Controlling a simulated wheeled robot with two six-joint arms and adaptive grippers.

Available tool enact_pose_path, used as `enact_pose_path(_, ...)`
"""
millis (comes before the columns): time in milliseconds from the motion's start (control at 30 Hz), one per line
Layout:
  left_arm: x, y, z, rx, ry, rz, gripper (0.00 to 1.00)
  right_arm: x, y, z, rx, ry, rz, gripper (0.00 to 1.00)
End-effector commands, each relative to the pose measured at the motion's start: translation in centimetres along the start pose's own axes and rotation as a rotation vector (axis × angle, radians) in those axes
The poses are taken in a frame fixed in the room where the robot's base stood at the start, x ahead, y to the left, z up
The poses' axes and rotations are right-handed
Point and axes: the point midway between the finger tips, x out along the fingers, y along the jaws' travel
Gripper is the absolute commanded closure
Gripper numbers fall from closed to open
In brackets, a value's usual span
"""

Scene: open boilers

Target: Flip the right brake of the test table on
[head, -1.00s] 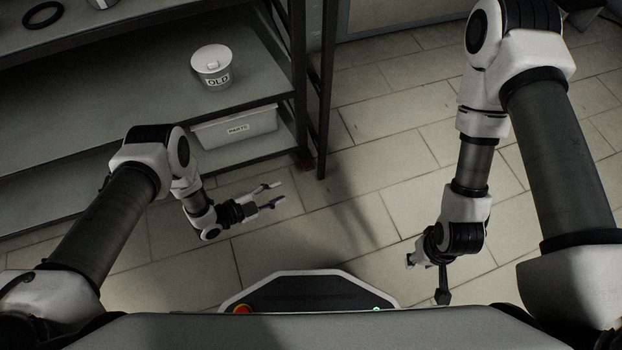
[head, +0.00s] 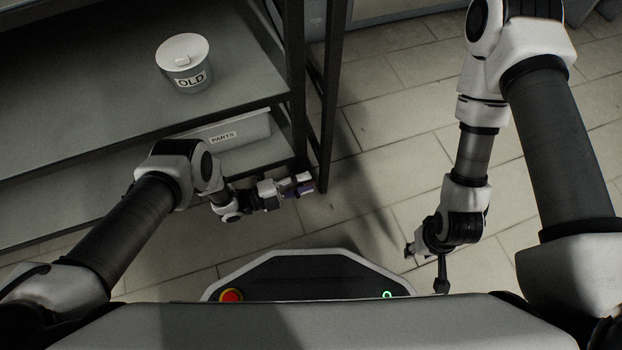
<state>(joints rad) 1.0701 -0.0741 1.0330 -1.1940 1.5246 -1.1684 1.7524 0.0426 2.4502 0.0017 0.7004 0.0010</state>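The test table and its right brake cannot be made out in the head view. My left gripper (head: 305,184) is at the lower end of the dark shelf upright, over the floor in the picture. Its two fingers show apart and nothing shows between them; whether it touches the upright I cannot tell. My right gripper (head: 425,265) hangs low over the tiled floor at the right, its fingers spread and empty.
A dark metal shelf rack (head: 90,110) fills the left. Tiled floor (head: 400,130) is open to the right of the rack.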

Motion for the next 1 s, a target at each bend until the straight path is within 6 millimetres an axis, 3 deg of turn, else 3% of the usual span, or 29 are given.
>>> enact_pose_path(133, 2.1, 0.2, 0.1, 0.000, 0.001, 0.000, 0.64, 0.9, 0.0, -0.1, 0.002, 0.002, 0.000, 0.64)
enact_pose_path(400, 2.5, 0.0, 0.1, -0.001, -0.001, 0.000, 0.64, 0.9, 0.0, -0.1, 0.002, 0.003, 0.000, 0.64)
enact_pose_path(467, 2.5, 0.0, 0.1, -0.001, -0.001, 0.000, 0.81, 0.9, 0.0, -0.1, 0.002, 0.003, 0.000, 0.64)
enact_pose_path(500, 2.5, 0.0, 0.1, -0.001, -0.001, 0.000, 0.95, 0.9, 0.0, -0.1, 0.002, 0.003, 0.000, 0.64)
enact_pose_path(533, 2.5, 0.0, 0.1, -0.001, -0.001, 0.000, 1.00, 0.9, 0.0, -0.1, 0.002, 0.003, 0.000, 0.64)
enact_pose_path(1000, 2.5, 0.2, 0.1, 0.037, -0.001, 0.001, 1.00, 0.9, 0.0, -0.1, 0.002, 0.002, 0.000, 0.64)
